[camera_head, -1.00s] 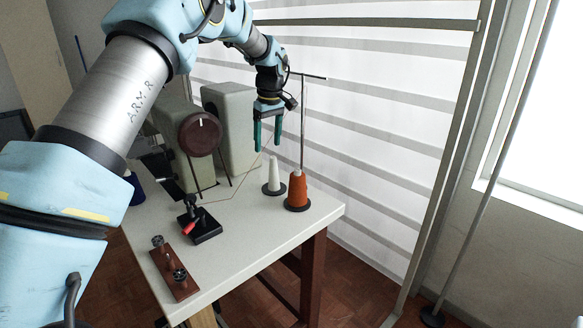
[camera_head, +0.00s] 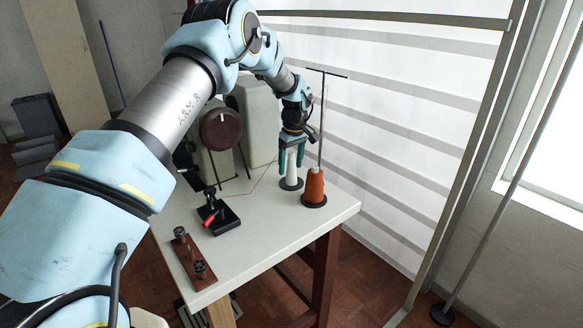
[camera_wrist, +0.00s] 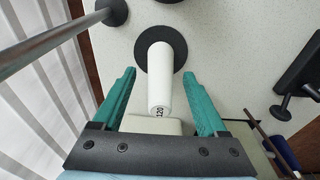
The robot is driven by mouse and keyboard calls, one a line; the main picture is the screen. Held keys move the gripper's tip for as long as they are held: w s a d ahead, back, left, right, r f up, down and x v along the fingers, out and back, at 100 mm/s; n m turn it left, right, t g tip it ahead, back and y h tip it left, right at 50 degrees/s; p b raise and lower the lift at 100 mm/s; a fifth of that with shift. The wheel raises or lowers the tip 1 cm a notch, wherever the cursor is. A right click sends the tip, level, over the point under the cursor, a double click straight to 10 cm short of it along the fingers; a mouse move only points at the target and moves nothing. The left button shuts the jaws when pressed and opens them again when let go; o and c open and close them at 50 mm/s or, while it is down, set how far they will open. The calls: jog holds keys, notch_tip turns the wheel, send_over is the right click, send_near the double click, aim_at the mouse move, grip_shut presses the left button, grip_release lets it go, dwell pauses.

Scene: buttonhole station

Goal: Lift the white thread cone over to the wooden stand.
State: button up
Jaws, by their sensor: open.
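The white thread cone (camera_head: 292,163) stands upright on a round black base near the back right of the table. It also shows in the wrist view (camera_wrist: 160,75), with "120" on its near end. My gripper (camera_head: 290,166) is open above and around the cone, with one green finger on each side. In the wrist view, gaps show between the cone and both fingers. The wooden stand (camera_head: 190,252), a reddish-brown board with dark pegs, lies at the table's front left edge and looks empty.
An orange thread cone (camera_head: 314,187) stands close to the right of the white one, by a tall metal rod (camera_head: 321,120). A sewing machine (camera_head: 252,120) stands behind left. The front right tabletop (camera_head: 275,230) is clear.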

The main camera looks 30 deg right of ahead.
jog(key=shift+f, duration=0.1)
grip_shut()
dwell(0.6)
